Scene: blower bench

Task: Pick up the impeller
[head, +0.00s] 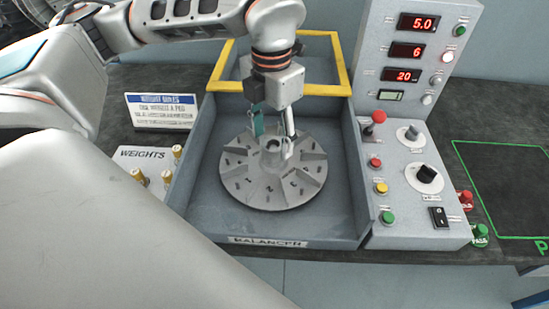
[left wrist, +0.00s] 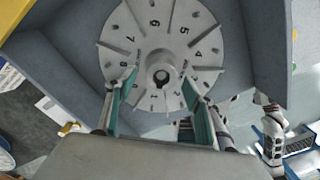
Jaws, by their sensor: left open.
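The impeller (head: 240,182) is a grey disc with radial vanes and a raised central hub. It lies in the grey balancer bay. In the left wrist view the impeller (left wrist: 165,30) shows numbers around its face and a dark hole in the hub. My left gripper (head: 273,138) points down over the hub with its fingers apart. In the left wrist view the left gripper (left wrist: 158,90) has its green-padded fingers spread, with the hub between and beyond them. I cannot tell whether a finger touches the impeller. I do not see my right gripper.
The balancer bay (head: 195,195) has raised walls around the impeller, with a yellow frame (head: 342,66) behind. A control panel (head: 410,175) with buttons and knobs stands close on the right. Brass weights (head: 166,176) and a sign (head: 162,110) are on the left. A green-outlined mat (head: 505,185) lies far right.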

